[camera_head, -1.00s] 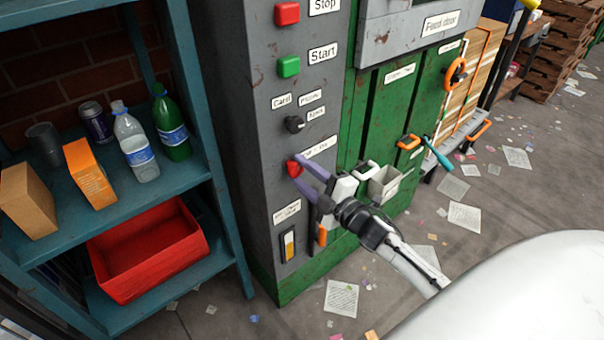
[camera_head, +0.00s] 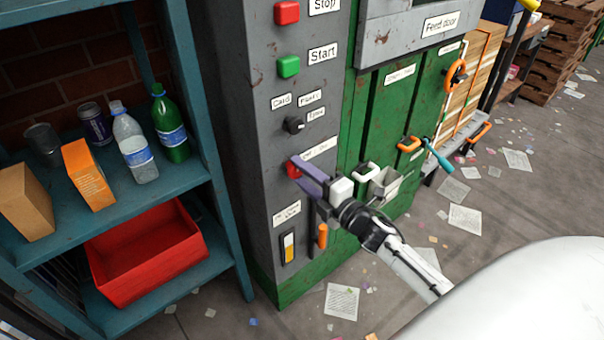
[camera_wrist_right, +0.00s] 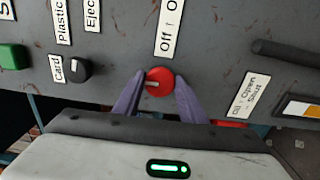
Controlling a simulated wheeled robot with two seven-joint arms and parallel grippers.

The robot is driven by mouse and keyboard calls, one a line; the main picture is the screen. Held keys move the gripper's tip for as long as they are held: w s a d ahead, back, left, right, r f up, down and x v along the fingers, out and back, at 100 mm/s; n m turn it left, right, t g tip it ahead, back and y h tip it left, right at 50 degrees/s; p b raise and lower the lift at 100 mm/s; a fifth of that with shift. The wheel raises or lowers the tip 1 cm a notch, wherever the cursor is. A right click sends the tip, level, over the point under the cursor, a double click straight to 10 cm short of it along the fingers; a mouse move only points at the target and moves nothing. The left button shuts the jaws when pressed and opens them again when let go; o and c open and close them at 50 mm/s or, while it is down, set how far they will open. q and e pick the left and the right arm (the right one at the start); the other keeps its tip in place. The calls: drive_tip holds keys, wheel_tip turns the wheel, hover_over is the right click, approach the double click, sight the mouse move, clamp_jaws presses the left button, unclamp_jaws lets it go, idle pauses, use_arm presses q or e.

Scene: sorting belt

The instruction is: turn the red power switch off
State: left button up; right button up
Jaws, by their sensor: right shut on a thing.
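The red power switch (camera_head: 293,170) is a round red knob on the grey control panel, below the small black selector. In the right wrist view the red knob (camera_wrist_right: 158,81) sits between the two purple fingers, with its pale pointer mark turned sideways, under an "Off / O..." label (camera_wrist_right: 169,28) that is partly cut off. My right gripper (camera_head: 301,174) is shut on the knob, and its fingers cover part of it in the head view. It also shows in the right wrist view (camera_wrist_right: 158,88). My left gripper is not in view.
Above are a green Start button (camera_head: 289,66), a red Stop button (camera_head: 287,13) and a black selector (camera_head: 294,125). A yellow-and-white rocker (camera_head: 288,246) is below. A teal shelf (camera_head: 222,190) with bottles and a red bin (camera_head: 150,290) stands left. Papers litter the floor.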

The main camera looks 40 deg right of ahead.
drive_tip(key=o, duration=1)
drive_tip(key=shift+s, duration=0.1)
drive_tip(key=s, duration=1)
drive_tip(key=shift+d, duration=0.4)
drive_tip(key=s+a+f+m+g, duration=0.3)
drive_tip(key=s+a+f+m, duration=0.2)
drive_tip(key=a+f, duration=0.1)
drive_tip(key=s+a+f+m+g+y, duration=0.1)
drive_tip(key=s+a+f+m+g, duration=0.2)
drive_tip(key=s+a+f+m, duration=0.3)
drive_tip(key=s+a+f+m+g, duration=0.3)
drive_tip(key=s+a+f+m, duration=0.2)
drive_tip(key=s+a+f, duration=0.1)
drive_tip(key=shift+s+a+f+m, duration=0.1)
drive_tip(key=shift+a+f+m, duration=0.15)
drive_tip(key=shift+a, duration=0.35)
drive_tip(key=shift+s+a+f+m, duration=0.1)
drive_tip(key=shift+a+f+m, duration=0.1)
drive_tip(key=shift+a, duration=0.4)
